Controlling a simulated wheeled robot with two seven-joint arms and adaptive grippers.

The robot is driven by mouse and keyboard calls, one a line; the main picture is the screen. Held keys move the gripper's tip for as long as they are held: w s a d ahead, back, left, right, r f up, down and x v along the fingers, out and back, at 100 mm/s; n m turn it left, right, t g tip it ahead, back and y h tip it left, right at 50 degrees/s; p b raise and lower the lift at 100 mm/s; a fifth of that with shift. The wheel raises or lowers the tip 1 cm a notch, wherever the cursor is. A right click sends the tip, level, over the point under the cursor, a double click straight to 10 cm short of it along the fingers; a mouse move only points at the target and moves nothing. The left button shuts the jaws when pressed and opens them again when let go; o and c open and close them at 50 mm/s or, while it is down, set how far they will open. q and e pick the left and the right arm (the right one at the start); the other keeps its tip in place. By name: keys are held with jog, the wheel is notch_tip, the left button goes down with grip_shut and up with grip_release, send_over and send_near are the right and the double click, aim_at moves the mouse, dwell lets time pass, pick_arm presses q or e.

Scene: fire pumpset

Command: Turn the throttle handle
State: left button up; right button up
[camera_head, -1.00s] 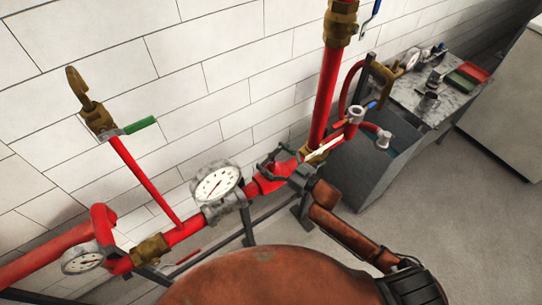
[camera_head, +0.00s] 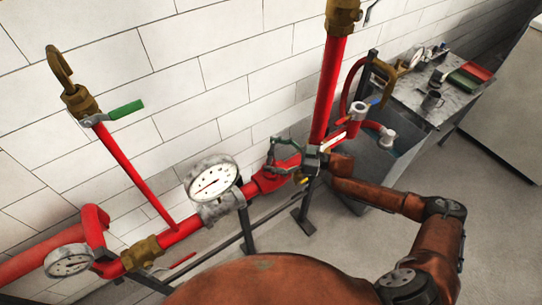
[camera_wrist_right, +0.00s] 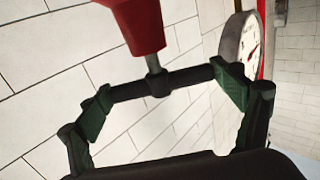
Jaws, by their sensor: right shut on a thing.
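In the right wrist view, the throttle handle (camera_wrist_right: 185,78) is a dark crossbar on a short grey stem below a red fitting (camera_wrist_right: 138,22). My right gripper (camera_wrist_right: 166,97) is shut on it, with a green-padded finger at each end of the bar. In the head view, my right gripper (camera_head: 276,157) is at the red pipe assembly (camera_head: 266,182), to the right of the large gauge. The handle is mostly hidden there by the fingers and the red parts. My left gripper is not in view.
A large white gauge (camera_head: 212,181) and a smaller gauge (camera_head: 70,261) sit on the red pipework. A green-handled valve (camera_head: 125,109) stands at the left. A grey bin (camera_head: 388,165) and a cluttered table (camera_head: 410,95) are at the right. The tiled wall is close behind.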

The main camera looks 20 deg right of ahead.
dwell(0.3)
jog(key=o, duration=1)
jog(key=shift+a, duration=0.1)
jog(key=shift+o, duration=0.2)
jog(key=v, duration=1.2)
